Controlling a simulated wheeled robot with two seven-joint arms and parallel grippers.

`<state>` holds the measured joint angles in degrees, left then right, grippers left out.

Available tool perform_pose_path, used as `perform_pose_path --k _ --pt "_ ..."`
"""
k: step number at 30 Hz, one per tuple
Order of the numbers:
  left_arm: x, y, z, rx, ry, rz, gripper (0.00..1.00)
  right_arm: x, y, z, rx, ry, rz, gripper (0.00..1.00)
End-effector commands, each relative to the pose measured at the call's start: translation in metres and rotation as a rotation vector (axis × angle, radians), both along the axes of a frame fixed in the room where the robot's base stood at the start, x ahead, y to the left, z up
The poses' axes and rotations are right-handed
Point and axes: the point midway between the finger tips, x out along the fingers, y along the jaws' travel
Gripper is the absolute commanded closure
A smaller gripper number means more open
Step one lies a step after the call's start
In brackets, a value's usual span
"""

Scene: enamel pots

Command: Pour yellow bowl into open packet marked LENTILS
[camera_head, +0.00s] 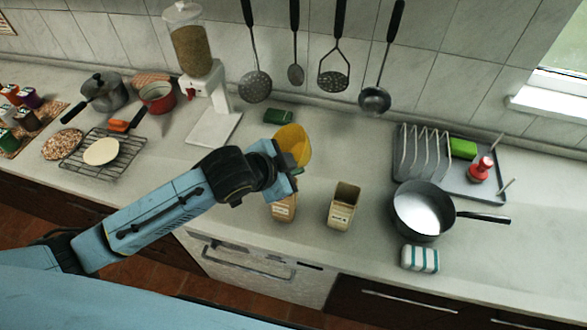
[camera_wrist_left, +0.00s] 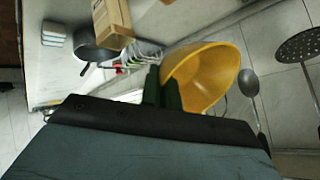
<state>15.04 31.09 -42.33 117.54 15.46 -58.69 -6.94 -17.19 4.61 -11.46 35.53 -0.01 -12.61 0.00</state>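The yellow bowl (camera_head: 293,141) is held tilted above the counter by my left gripper (camera_head: 284,166), which is shut on its rim. In the left wrist view the bowl (camera_wrist_left: 208,76) sits at the fingers (camera_wrist_left: 163,90), with part of its inside showing; I cannot make out any contents. One tan packet (camera_head: 284,209) stands below my left gripper, its upper part hidden by the gripper. A second tan packet (camera_head: 343,206) stands open to the right of it. Both labels are too small to read. One packet (camera_wrist_left: 112,22) shows in the left wrist view. My right gripper is not in view.
A dark pan (camera_head: 424,212) and a striped sponge (camera_head: 420,259) lie to the right, before a grey tray with a rack (camera_head: 420,152). A grain dispenser (camera_head: 193,50) stands at the back left. Utensils hang on the wall. The counter between packets and pan is clear.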

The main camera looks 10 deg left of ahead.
Motion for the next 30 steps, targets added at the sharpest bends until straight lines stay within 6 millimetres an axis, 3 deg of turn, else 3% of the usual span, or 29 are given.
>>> perform_pose_path --k 23,30 --pt "0.002 -0.002 0.038 0.374 0.188 -0.002 1.0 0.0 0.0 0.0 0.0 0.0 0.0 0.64" --pt "0.001 -0.002 0.056 0.572 0.29 0.0 1.0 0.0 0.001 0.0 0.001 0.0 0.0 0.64"
